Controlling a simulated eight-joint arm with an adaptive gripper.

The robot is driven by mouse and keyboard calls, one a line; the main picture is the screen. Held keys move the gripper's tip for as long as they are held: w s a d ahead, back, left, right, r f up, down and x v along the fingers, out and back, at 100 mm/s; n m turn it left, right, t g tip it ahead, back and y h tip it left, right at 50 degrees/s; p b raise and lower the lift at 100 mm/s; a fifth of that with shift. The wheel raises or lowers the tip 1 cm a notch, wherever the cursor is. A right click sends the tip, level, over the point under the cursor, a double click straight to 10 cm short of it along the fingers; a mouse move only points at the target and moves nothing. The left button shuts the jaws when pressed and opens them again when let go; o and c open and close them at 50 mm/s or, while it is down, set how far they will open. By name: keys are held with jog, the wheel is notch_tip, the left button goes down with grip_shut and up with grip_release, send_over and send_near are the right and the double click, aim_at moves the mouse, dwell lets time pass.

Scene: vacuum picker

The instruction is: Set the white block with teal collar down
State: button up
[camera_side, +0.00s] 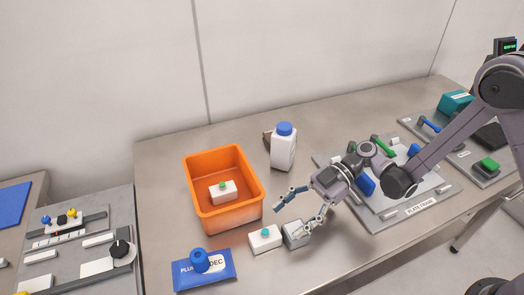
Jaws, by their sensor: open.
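A white block with a teal collar (264,238) stands upright on the steel table in front of the orange bin, apart from the bin. My gripper (287,221) is open just right of and above this block, its two fingers spread and nothing held between them. One fingertip is near a grey block (296,236) that stands close beside the white block's right side. I cannot tell whether that fingertip touches it. A second white block, with a green collar (223,191), sits inside the orange bin (193,165).
A white bottle with a blue cap (284,150) stands behind my gripper. A blue labelled plate with a blue knob (188,277) lies at the front left. A grey fixture plate (385,218) lies under my arm at right.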

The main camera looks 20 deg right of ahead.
aim_at(267, 231)
jog(key=x, duration=0.5)
jog(key=shift+w, duration=0.3)
grip_shut()
jog(key=shift+r, duration=0.2)
